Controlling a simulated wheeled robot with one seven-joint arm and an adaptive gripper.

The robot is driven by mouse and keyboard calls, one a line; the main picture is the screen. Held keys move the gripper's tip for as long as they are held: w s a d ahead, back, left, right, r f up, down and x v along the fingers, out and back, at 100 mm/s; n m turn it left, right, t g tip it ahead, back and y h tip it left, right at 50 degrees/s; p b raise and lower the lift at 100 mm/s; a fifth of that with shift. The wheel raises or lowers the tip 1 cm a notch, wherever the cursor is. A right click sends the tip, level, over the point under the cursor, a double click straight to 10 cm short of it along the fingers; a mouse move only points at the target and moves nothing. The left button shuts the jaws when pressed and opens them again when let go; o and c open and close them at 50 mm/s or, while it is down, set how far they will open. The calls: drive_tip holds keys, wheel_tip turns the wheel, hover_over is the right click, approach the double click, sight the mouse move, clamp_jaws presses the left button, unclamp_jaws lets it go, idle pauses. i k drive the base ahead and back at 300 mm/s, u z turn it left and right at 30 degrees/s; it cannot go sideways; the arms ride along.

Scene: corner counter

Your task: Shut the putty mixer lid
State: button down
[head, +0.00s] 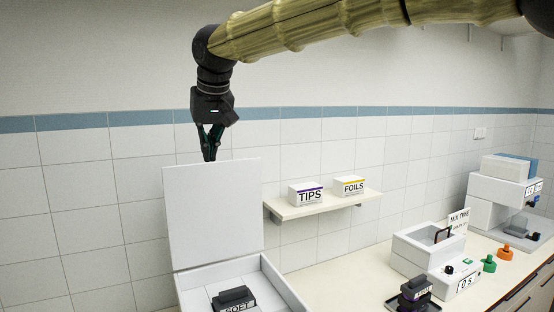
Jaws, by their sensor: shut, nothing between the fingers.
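A large white box (287,290) is at the bottom left. Its flat white lid (215,212) stands upright at its back, so the box is open. Inside lies a dark block (233,298) with a label reading SOFT. My gripper (210,158) points down, shut and empty, with its tips at the lid's top edge. I cannot tell whether they touch it or are behind or in front. A white machine (412,255) with a dark frame on top, a display and a green button stands farther right on the counter. No label names the putty mixer.
A wall shelf (325,208) holds boxes marked TIPS (307,195) and FOILS (350,186). A dark item (414,296), green (489,264) and orange (505,252) knobs, a MIX TIME card (459,220) and another machine (500,200) stand right. Counter is clear beside the box.

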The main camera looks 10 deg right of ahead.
sight(214, 210)
drive_tip(key=z, duration=0.25)
drive_tip(key=i, duration=0.85)
drive_tip(key=u, duration=0.3)
